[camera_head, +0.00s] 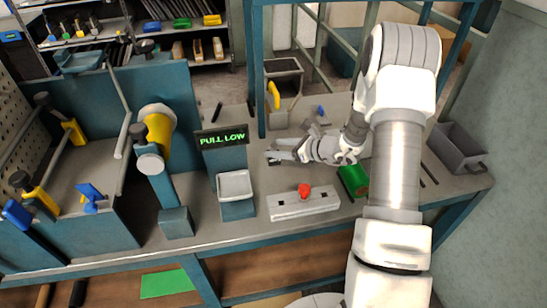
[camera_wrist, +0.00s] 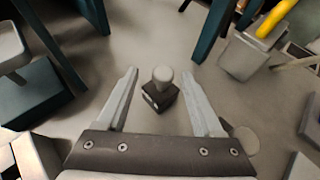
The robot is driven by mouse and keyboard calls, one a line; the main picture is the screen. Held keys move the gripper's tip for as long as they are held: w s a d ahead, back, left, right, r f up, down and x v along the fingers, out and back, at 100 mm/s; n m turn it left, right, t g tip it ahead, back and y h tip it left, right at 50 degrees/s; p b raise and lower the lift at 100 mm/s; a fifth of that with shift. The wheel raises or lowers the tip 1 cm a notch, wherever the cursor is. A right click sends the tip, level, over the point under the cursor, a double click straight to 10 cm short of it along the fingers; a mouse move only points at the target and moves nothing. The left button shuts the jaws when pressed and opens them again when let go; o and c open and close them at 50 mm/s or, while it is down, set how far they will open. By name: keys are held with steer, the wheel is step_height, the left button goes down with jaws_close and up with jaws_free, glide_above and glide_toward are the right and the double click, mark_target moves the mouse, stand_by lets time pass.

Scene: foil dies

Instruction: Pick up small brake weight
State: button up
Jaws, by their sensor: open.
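A small dark block with a pale rounded knob on top, which looks like the small brake weight (camera_wrist: 161,98), stands upright on the grey bench top in the wrist view. My gripper (camera_wrist: 160,73) is open, with one finger on each side of the block and visible gaps between. In the head view my gripper (camera_head: 271,157) reaches left, low over the bench, just right of the "PULL LOW" display. There the block is hard to make out beside the fingers.
The "PULL LOW" display (camera_head: 222,137) stands left of my gripper, with a pale tray (camera_head: 234,185) below it. A grey block with a red knob (camera_head: 304,190) lies in front. A grey bin with a yellow handle (camera_wrist: 247,52) and teal frame posts stand behind.

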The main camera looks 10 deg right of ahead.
steer(key=shift+b+x, duration=0.5)
steer(key=shift+x, duration=2.2)
steer(key=shift+w+d, duration=0.1)
jaws_close()
steer(key=shift+r, duration=0.1)
